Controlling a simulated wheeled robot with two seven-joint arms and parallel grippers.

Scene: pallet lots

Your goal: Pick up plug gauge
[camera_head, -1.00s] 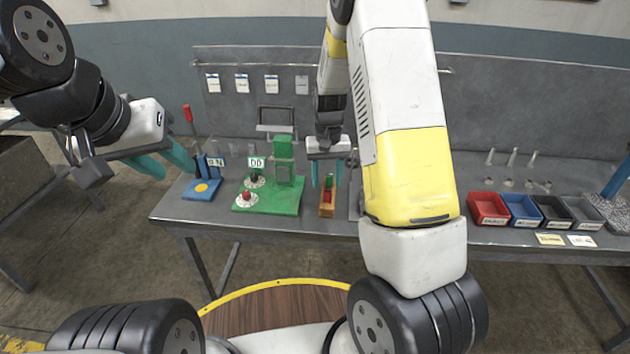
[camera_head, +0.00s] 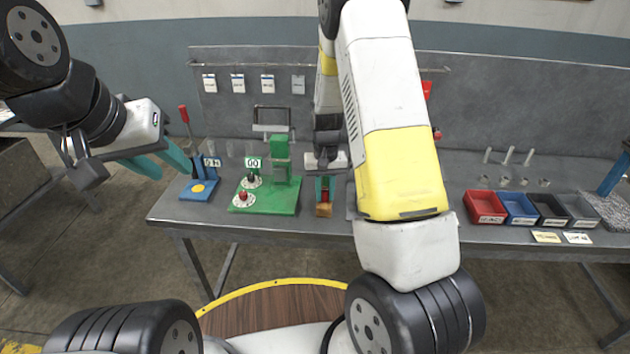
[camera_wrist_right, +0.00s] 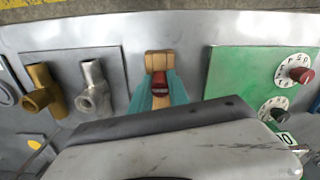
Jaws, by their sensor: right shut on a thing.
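The plug gauge (camera_wrist_right: 160,82) shows a red end in the right wrist view, between the teal fingers of my right gripper (camera_wrist_right: 158,92). It stands at a wooden block (camera_wrist_right: 159,63); I cannot tell whether it is clear of the block. In the head view my right gripper (camera_head: 325,190) points down over the block (camera_head: 323,210) and is shut on the gauge, which is mostly hidden by the fingers. My left gripper (camera_head: 166,164) is open and empty, left of the bench near a blue stand.
A green fixture (camera_head: 265,207) with dials stands left of the block, and a blue stand (camera_head: 199,190) further left. Brass (camera_wrist_right: 42,92) and silver (camera_wrist_right: 96,90) fittings lie beside the block. Red (camera_head: 485,207), blue, black and grey bins stand at the right.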

